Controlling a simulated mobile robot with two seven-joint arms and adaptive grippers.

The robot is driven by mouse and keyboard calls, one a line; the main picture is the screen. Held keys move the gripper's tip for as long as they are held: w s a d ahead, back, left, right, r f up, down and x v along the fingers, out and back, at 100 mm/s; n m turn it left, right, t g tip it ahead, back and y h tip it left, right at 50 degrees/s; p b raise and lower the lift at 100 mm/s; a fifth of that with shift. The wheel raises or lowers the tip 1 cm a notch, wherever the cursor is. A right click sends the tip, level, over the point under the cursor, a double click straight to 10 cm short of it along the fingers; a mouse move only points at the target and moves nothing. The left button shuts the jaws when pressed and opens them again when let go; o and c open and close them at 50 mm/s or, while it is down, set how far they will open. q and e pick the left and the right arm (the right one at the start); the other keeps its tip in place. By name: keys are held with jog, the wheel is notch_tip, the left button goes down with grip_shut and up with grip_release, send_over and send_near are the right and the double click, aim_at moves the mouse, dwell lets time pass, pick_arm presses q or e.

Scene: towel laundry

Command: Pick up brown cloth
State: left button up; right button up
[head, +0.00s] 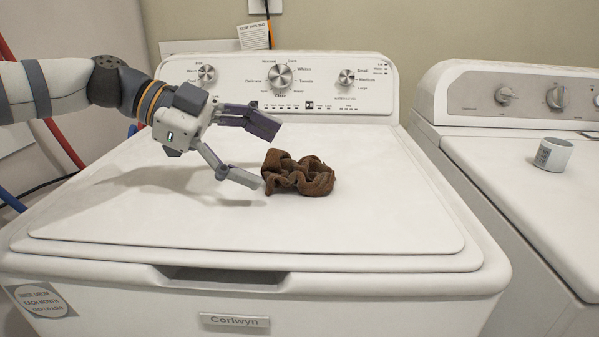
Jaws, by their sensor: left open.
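The brown cloth (299,175) lies crumpled in a small heap on the closed white washer lid (350,225), right of the lid's middle. My left gripper (268,155) comes in from the left and is open. Its upper finger is above and left of the cloth. Its lower finger reaches down close to the cloth's left edge; I cannot tell whether it touches. Nothing is between the fingers. My right gripper is not in view.
The washer's control panel (320,88) with knobs rises behind the lid. The lid's front and right are clear.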

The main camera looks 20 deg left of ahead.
aim_at(289, 161)
pick_arm(q)
jog(key=x, duration=0.5)
jog(key=shift+s+d, duration=0.1)
jog(key=shift+d, duration=0.1)
jog(key=c, duration=1.3)
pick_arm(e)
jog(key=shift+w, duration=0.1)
pick_arm(q)
notch_tip(289, 161, up, 3)
jog(key=shift+f, duration=0.1)
jog(key=s+d+r+p, duration=0.1)
jog(key=s+r, duration=0.2)
jog(key=s, duration=0.1)
jog(key=s+d+r+p, duration=0.2)
jog(key=s+r, duration=0.2)
jog(key=s, duration=0.1)
jog(key=s+d+r+p, duration=0.1)
jog(key=s+r+p, duration=0.1)
jog(key=s+r, duration=0.1)
jog(key=shift+s+d+r, duration=0.2)
jog(key=shift+s+d, duration=0.05)
jog(key=shift+s, duration=0.4)
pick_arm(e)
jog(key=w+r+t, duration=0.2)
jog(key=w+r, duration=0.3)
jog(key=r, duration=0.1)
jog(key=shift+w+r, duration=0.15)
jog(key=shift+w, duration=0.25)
